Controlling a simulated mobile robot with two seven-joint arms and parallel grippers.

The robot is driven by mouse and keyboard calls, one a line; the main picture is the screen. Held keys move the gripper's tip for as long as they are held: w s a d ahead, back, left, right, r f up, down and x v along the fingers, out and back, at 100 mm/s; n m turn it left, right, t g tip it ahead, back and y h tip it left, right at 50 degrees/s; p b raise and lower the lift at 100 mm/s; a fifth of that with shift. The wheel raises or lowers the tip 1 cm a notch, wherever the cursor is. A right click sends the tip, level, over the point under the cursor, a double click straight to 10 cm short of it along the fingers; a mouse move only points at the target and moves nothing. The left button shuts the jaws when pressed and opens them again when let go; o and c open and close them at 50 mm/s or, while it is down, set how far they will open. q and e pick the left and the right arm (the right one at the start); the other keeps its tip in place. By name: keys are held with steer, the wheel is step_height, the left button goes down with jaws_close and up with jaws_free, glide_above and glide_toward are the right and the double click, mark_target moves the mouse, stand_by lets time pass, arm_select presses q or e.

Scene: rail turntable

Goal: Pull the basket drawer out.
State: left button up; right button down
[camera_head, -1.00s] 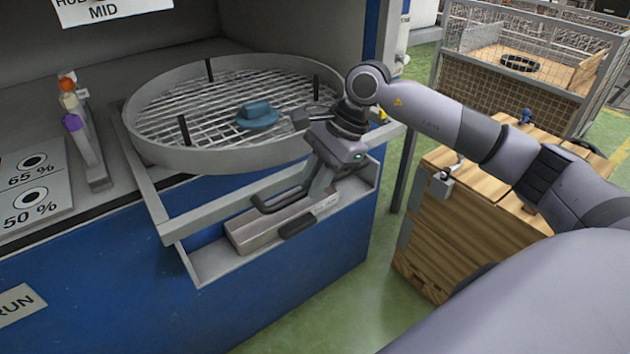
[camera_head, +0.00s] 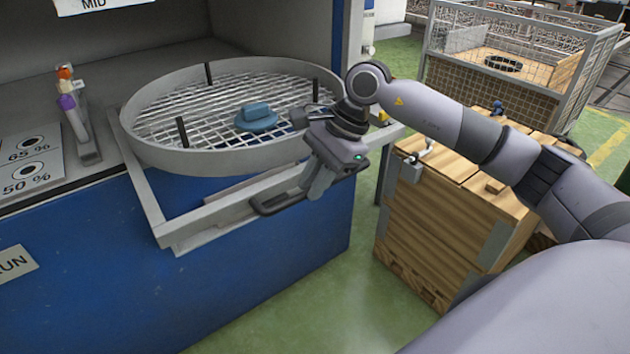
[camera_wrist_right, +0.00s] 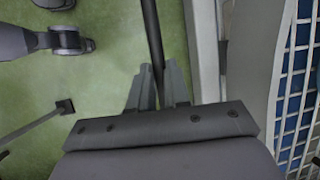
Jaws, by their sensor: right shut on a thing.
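The basket drawer (camera_head: 214,158) is a round grey rim around a wire mesh, on a flat grey frame (camera_head: 215,228) that juts out from the blue cabinet. A blue rounded part (camera_head: 256,118) sits on the mesh. A dark bar handle (camera_head: 280,204) runs along the frame's front. My right gripper (camera_head: 314,190) is at this handle, at the frame's front right. In the right wrist view, its two fingers (camera_wrist_right: 160,85) are shut on the dark handle bar (camera_wrist_right: 153,35). The mesh shows at that view's right edge. My left gripper is not in view.
The blue cabinet (camera_head: 90,285) fills the left side, with a lever stand (camera_head: 80,125) and percentage plates (camera_head: 30,170) on its ledge. A wooden crate (camera_head: 430,230) stands to the right, a wire cage (camera_head: 510,60) behind it. Green floor (camera_head: 300,310) in front is clear.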

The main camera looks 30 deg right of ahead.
steer(key=shift+s, duration=0.1)
stand_by(0.3)
steer(key=c, duration=1.1)
jaws_free()
steer(key=shift+r, duration=0.1)
steer(key=v, duration=0.7)
